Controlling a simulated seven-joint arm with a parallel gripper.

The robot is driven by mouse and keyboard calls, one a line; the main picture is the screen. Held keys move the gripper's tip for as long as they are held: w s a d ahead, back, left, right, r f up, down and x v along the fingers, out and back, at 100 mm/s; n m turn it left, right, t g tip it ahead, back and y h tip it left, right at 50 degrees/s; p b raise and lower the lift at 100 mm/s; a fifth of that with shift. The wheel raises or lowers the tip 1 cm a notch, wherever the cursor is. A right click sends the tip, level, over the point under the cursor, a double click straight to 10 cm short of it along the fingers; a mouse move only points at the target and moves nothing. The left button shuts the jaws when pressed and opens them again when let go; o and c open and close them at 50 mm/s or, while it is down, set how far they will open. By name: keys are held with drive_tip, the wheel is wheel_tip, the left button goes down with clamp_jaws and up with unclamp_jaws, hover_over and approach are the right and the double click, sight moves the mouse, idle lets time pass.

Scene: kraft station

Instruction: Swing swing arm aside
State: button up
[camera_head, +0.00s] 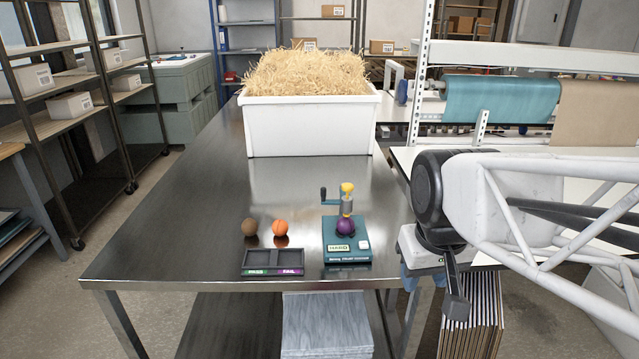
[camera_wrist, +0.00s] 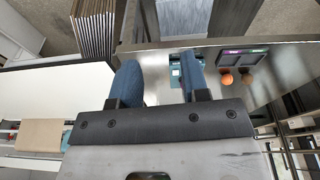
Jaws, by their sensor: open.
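A teal test device (camera_head: 347,245) stands near the front right of the steel table. A swing arm (camera_head: 334,202) with a dark knob at its left end sits above its base, next to a yellow-topped grey plunger (camera_head: 347,196). A purple ball (camera_head: 345,227) is directly under the plunger. My gripper (camera_wrist: 160,63) is open and empty, with two blue fingers apart. In the head view it is mostly hidden behind my arm, right of the device and apart from it. In the wrist view, part of the device (camera_wrist: 175,72) shows between the fingers; the swing arm is not clear there.
A black two-part tray (camera_head: 273,262) marked PASS and FAIL lies left of the device. A brown ball (camera_head: 249,227) and an orange ball (camera_head: 280,227) sit behind it. A white bin (camera_head: 310,125) of straw stands farther back. The table (camera_head: 180,215) is clear at left.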

drive_tip(key=w+a+r+n, duration=0.2)
drive_tip(key=w+r, duration=0.1)
drive_tip(key=w, duration=0.7)
drive_tip(key=n+g, duration=0.2)
drive_tip(key=n, duration=0.4)
hover_over(323, 188)
drive_tip(key=f, duration=0.3)
drive_tip(key=shift+s+d, duration=0.2)
drive_tip(key=shift+s, duration=0.05)
drive_tip(key=shift+w+a+f, duration=0.1)
drive_tip(key=shift+w+a, duration=0.05)
drive_tip(key=shift+w, duration=0.05)
drive_tip(key=shift+f, duration=0.15)
drive_tip(key=shift+f, duration=3.75)
clamp_jaws()
